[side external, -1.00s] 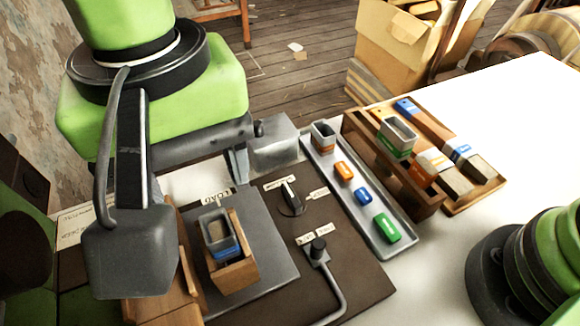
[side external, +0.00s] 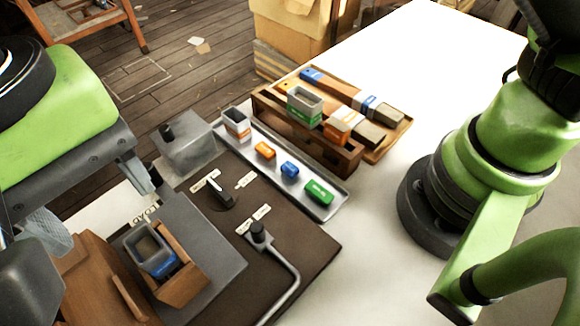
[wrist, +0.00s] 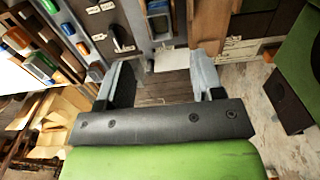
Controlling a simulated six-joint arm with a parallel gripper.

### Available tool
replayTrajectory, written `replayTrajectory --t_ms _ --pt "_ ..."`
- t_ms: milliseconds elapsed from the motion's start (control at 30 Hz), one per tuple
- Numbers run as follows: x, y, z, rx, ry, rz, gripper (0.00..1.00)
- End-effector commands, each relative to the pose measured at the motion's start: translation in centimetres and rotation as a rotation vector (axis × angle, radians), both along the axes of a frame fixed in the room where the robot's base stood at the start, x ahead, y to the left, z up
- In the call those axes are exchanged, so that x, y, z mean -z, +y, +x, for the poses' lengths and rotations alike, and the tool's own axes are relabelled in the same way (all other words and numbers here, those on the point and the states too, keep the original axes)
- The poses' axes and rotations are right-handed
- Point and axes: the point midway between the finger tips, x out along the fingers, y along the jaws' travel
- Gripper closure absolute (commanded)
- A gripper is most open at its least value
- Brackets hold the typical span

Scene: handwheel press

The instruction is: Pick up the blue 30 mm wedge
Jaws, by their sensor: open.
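The blue wedge (side external: 290,170) is a small block lying in a long grey tray (side external: 333,211), between an orange block (side external: 265,150) and a green block (side external: 319,192). My gripper (wrist: 162,72) is open and empty in the wrist view, its two grey fingers wide apart. In the side view it is at the left edge, well away from the blue wedge and partly cut off.
A grey cup (side external: 237,124) stands at the tray's far end. A wooden rack (side external: 352,158) stands right behind the tray. A dark panel (side external: 225,240) with a lever and bent handle lies in front. A blue-banded cup (side external: 150,252) sits in a wooden holder.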

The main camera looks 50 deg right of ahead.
Motion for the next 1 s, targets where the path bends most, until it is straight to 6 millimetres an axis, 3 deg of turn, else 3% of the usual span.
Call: replayTrajectory --t_ms 100,200,233,567,667,767,900,1000 --pt "0.0 0.0 0.0 0.0 0.0 0.0 0.39" --pt "0.0 0.0 0.0 0.0 0.0 0.0 0.62" --pt "0.0 0.0 0.0 0.0 0.0 0.0 0.65" --pt "0.3 -0.6 0.5 -0.002 0.0 -0.004 0.65" --pt "1.5 -2.4 1.8 -0.008 -0.001 -0.016 0.65" --pt "3.4 -5.6 3.6 -0.018 0.0 -0.027 0.65" --pt "6.2 -11.4 4.9 -0.025 0.008 -0.027 0.65" --pt "7.9 -15.5 4.8 -0.021 0.011 -0.02 0.65"
